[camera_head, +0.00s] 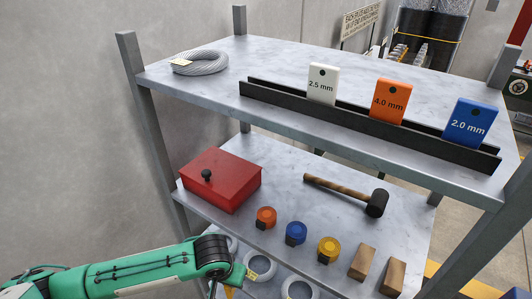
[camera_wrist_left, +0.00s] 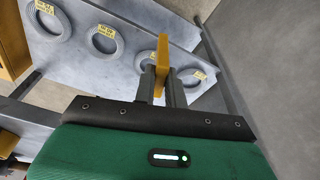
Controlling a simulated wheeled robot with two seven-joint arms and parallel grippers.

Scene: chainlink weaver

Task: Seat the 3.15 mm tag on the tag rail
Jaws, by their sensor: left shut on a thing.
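The black tag rail (camera_head: 265,92) runs along the front of the top shelf. It holds a white 2.5 mm tag (camera_head: 322,84), an orange 4.0 mm tag (camera_head: 390,100) and a blue 2.0 mm tag (camera_head: 471,122); bare rail shows left of the white tag and between the tags. My left gripper (camera_wrist_left: 161,76) is shut on a yellow tag (camera_wrist_left: 162,54), seen nearly edge-on with no readable text. In the head view, the gripper is at the bottom, below the rail, and a bit of the yellow tag (camera_head: 228,292) shows. My right gripper is out of view.
A wire coil (camera_head: 199,62) lies on the top shelf's left. A red box (camera_head: 220,179), mallet (camera_head: 350,194), small coloured items and wood blocks (camera_head: 362,262) fill the middle shelf. Labelled coils (camera_wrist_left: 103,39) lie on a shelf near my left gripper. A post (camera_head: 150,110) stands at left.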

